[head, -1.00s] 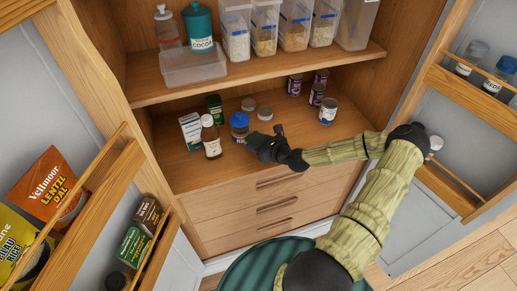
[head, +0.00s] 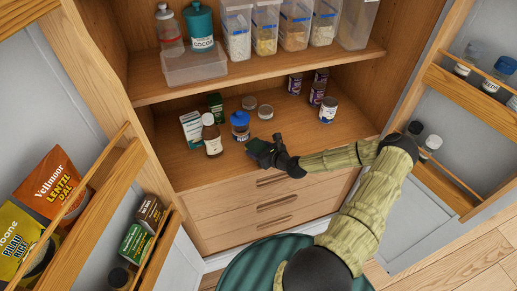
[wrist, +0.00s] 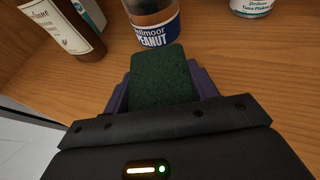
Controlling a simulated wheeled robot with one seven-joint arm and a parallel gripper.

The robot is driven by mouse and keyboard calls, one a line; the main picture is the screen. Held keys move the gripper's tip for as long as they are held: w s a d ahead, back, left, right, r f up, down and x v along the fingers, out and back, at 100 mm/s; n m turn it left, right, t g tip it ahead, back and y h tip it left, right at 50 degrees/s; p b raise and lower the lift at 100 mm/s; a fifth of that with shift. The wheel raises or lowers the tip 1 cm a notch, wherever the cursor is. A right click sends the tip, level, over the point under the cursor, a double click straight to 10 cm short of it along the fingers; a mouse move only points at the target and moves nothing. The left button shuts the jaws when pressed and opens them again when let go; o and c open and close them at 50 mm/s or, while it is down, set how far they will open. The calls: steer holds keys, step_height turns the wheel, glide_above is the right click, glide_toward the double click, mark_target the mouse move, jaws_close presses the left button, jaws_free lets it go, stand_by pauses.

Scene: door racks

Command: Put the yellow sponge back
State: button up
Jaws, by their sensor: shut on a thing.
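My gripper (head: 258,150) is shut on a dark green, rough-textured block (wrist: 163,76), seen between its purple fingers in the wrist view. The block looks like a sponge's scouring side; no yellow shows on it. My gripper is over the front part of the cupboard's lower shelf (head: 215,173), in front of and right of the blue-lidded peanut jar (head: 240,127). In the wrist view the block's far end sits just below the jar's label, and I cannot tell whether they touch.
A brown bottle (head: 211,136) and a white-green box (head: 192,128) stand left of the jar. Low tins (head: 265,111) are behind; more cans (head: 328,110) stand at right. Shelf between is clear. Open doors with racks (head: 95,215) flank both sides.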

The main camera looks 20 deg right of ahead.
steer(key=o, duration=0.9)
steer(key=shift+f, duration=0.1)
steer(key=shift+o, duration=0.2)
steer(key=shift+d+r, duration=0.1)
steer(key=shift+r, duration=0.1)
steer(key=b+v, duration=0.3)
steer(key=v, duration=0.9)
